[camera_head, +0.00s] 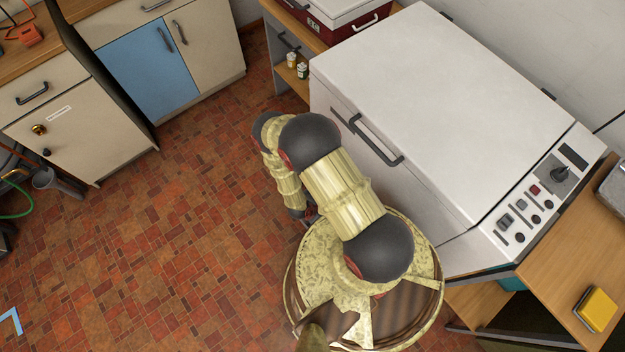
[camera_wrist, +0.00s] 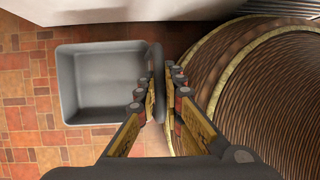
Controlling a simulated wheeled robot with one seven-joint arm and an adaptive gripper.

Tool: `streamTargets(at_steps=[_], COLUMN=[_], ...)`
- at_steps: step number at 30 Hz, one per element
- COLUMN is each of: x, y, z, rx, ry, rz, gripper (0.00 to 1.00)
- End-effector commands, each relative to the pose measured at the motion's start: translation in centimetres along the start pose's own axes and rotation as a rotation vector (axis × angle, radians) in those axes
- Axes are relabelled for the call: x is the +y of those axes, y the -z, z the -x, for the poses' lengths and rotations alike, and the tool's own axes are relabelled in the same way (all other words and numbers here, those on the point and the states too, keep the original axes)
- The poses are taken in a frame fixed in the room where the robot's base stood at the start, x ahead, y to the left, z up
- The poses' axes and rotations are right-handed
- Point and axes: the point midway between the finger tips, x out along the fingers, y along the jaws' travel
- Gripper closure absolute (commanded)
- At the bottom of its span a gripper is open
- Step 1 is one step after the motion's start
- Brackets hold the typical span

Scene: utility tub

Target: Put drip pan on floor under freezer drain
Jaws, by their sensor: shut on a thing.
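The drip pan (camera_wrist: 75,88) is a grey, empty, open rectangular tub in the wrist view, left of my gripper. In the head view the white chest freezer (camera_head: 430,90) stands right of my arm, lid closed. There my arm hides the gripper and the pan. The freezer drain cannot be made out.
My round base is close on the right in the wrist view. The red tiled floor (camera_head: 170,240) is clear to the left. Cabinets with a blue door (camera_head: 150,70) stand at the back left. A wooden bench with a yellow box (camera_head: 596,309) is at the right.

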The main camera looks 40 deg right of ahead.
Motion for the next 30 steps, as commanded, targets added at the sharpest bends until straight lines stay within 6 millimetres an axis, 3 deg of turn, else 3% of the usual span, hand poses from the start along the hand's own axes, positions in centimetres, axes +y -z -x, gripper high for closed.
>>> streamTargets(at_steps=[9,15,26,30], x=[7.0,9.9,12.1,12.2], y=[-1.4,-1.2,-1.2,-0.4], z=[-3.9,-7.3,-9.4,-11.3], rx=[0.000,0.000,0.000,0.000], ry=[-0.001,0.001,-0.001,0.001], rz=[-0.004,-0.001,0.000,0.002], gripper=[1.00,1.00,1.00,1.00])
